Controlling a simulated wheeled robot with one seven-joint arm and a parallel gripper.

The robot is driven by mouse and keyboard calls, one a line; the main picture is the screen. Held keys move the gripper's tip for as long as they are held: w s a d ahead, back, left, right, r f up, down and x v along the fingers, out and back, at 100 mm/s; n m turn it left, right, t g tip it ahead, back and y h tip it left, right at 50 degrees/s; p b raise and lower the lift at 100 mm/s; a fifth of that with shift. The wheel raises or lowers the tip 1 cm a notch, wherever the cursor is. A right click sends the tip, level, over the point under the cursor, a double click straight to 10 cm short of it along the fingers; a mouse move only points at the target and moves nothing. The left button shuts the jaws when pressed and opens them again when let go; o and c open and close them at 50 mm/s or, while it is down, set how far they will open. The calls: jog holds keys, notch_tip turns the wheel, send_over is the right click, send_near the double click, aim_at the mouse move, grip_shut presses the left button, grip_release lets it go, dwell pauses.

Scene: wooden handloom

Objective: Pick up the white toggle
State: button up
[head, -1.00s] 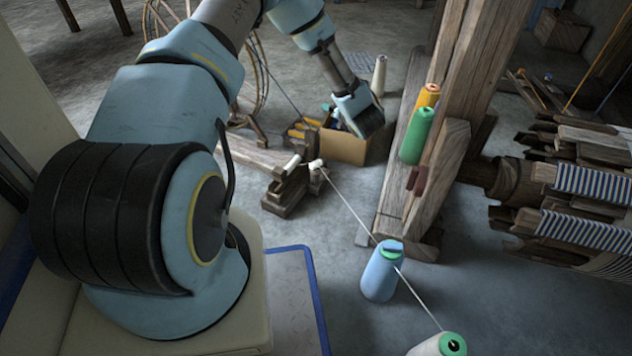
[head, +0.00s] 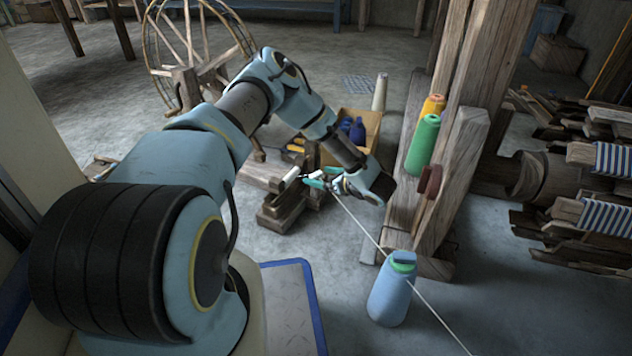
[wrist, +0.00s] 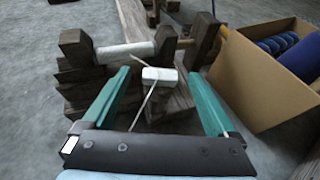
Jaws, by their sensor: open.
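The white toggle (wrist: 160,75) is a small white block in the wrist view, with a thin pale cord running down from it. It appears in line with the gap between my fingertips, in front of dark wooden blocks. My gripper (wrist: 157,77) has two teal fingers spread wide, one on each side of the toggle. I see nothing held, and how far the tips are from the toggle in depth is unclear.
A white roller (wrist: 125,51) lies across the wooden stand just left of the toggle. A cardboard box (head: 370,132) with blue items stands close behind. The cord (head: 405,272) runs past a blue cone (head: 390,297). A heavy loom post (head: 455,170) rises at right.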

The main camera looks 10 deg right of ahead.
jog(key=shift+b+x, duration=0.35)
jog(key=shift+x, duration=0.55)
jog(key=shift+w+a+f, duration=0.15)
jog(key=shift+w, duration=0.15)
jog(key=shift+c, duration=0.2)
jog(key=c, duration=1.4)
